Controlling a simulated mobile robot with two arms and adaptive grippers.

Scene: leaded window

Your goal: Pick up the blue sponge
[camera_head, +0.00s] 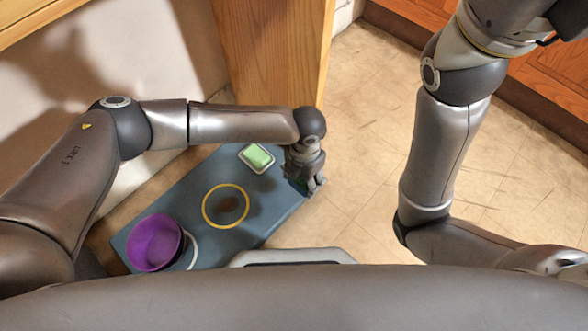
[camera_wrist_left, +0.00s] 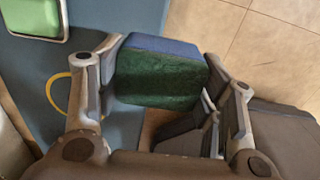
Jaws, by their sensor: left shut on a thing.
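The blue sponge (camera_wrist_left: 165,47) has a dark green scouring side (camera_wrist_left: 158,80) and shows large in the left wrist view. My left gripper (camera_head: 308,184) is at the right end of the blue-grey table top (camera_head: 180,201). Its fingers (camera_wrist_left: 165,75) are closed on the sponge from two sides. In the head view the gripper mostly hides the sponge. I cannot tell whether the sponge still touches the table. My right arm comes in from the upper right and its gripper is not visible.
A green bar (camera_head: 257,155) lies in a pale dish (camera_head: 270,168) just left of my left gripper. A yellow ring (camera_head: 205,206) marks the table's middle. A purple bowl (camera_head: 155,242) stands at the near left end. A wooden post (camera_head: 268,50) rises behind; open tiled floor (camera_head: 365,150) lies right.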

